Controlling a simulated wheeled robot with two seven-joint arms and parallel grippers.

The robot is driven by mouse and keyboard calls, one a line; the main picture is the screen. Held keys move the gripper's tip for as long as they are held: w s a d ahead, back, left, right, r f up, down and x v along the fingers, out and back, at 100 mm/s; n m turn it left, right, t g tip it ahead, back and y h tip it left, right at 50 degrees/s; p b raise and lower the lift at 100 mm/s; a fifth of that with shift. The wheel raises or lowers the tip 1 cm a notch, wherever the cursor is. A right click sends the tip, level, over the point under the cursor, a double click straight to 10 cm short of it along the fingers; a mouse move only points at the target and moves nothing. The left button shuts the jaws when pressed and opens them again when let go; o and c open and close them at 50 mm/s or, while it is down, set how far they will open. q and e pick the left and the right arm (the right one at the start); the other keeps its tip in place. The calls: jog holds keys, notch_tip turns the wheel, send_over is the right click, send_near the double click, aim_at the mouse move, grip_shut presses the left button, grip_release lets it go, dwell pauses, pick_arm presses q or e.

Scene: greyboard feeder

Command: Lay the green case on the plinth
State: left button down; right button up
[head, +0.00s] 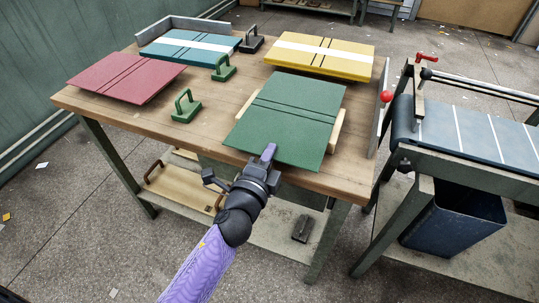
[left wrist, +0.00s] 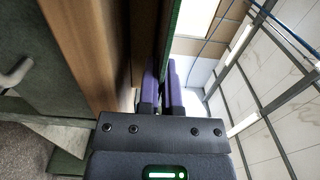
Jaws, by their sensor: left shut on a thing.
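The green case (head: 285,118), a flat board with dark lines across it, lies over the pale wooden plinth (head: 337,131) at the table's near right. Only strips of the plinth show past the case's sides; I cannot tell whether the two touch. The case's near edge reaches to the table's front edge. My left gripper (head: 267,158) is shut on the near edge of the case. In the left wrist view the case (left wrist: 173,35) shows edge-on, between the purple fingers (left wrist: 162,90). My right gripper is not in view.
A red case (head: 125,77) lies at the table's left. A teal case (head: 188,49) sits by a grey angled stop (head: 178,22). A yellow case (head: 318,55) lies behind the green one. Green handled blocks (head: 186,106) stand mid-table. A conveyor (head: 470,130) stands right.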

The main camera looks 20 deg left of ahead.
pick_arm(q)
jog(key=c, duration=1.3)
grip_release()
jog(key=shift+f, duration=0.2)
jog(key=o, duration=0.5)
jog(key=shift+r, duration=0.1)
jog(key=shift+r, duration=0.25)
jog(key=s, duration=1.2)
jog(key=shift+a+f, duration=0.15)
